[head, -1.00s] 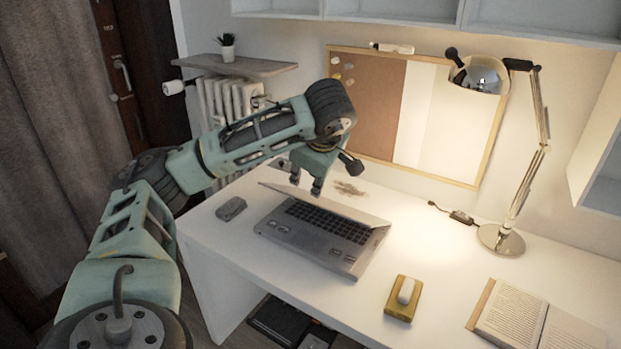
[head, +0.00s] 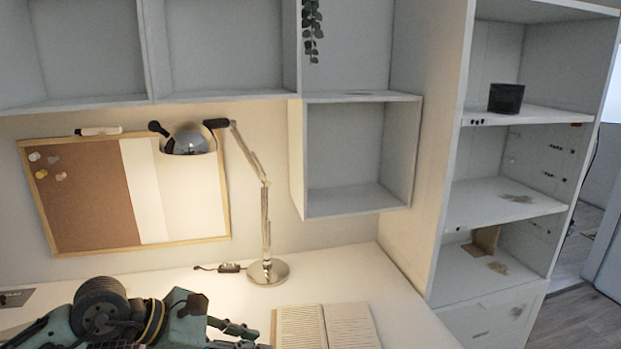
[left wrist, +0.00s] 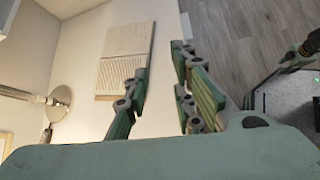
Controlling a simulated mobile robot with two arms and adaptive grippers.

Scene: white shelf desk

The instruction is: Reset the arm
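My left gripper (head: 237,335) is low in the head view, in front of the desk's book, with its fingers pointing right. In the left wrist view its two green fingers (left wrist: 160,75) stand apart with nothing between them, so it is open and empty. Part of my arm is cut off by the bottom edge of the head view. Green and dark parts that look like my other arm show at the right edge of the left wrist view. Whether that gripper is open or shut cannot be made out.
An open book (head: 328,325) lies on the white desk (head: 345,268), beside a lit lamp (head: 267,271). A pinboard (head: 90,195) hangs behind. A tall shelf unit (head: 505,200) holding a black cup (head: 506,98) stands right. Wall cubbies (head: 358,150) hang above. Grey floor (left wrist: 240,25) lies beyond the desk.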

